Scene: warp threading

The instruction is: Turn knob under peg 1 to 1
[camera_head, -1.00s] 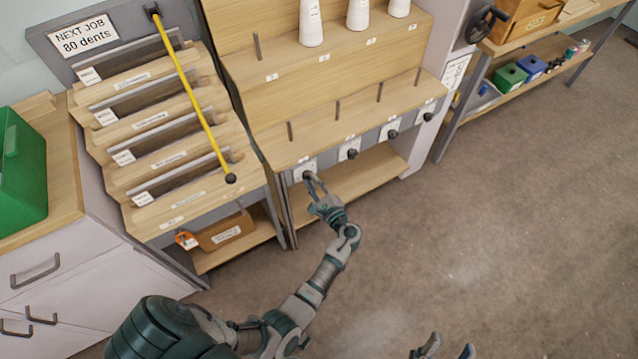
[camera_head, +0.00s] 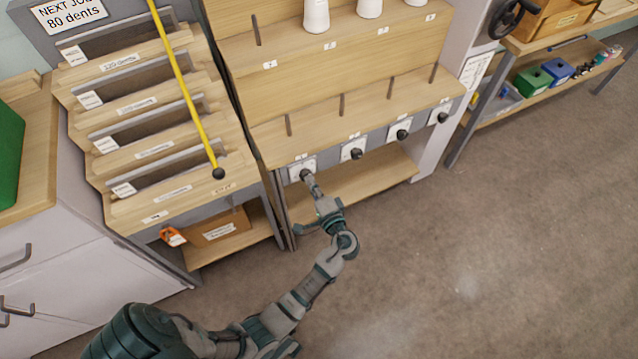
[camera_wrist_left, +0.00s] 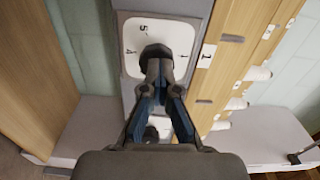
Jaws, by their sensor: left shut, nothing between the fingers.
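The knob under peg 1 is a dark round knob (camera_head: 305,174) on a white dial plate (camera_head: 297,168), at the left end of the wooden rack's front. In the left wrist view the dark knob (camera_wrist_left: 156,52) sits on the white plate (camera_wrist_left: 181,38), which carries printed digits, a 5 and a 4 among them. Peg 1 (camera_head: 288,125) is a thin dark peg standing above it. My left gripper (camera_head: 308,179) is shut with its tips at the knob; in the left wrist view the tips (camera_wrist_left: 159,70) overlap its lower edge. Nothing shows between the fingers. My right gripper is out of view.
Several more knobs (camera_head: 357,153) line the rack's front to the right. A lower shelf (camera_head: 352,182) lies beneath. A yellow rod with a black end (camera_head: 219,174) hangs over the stepped rack at left. The floor (camera_head: 500,240) at right is clear.

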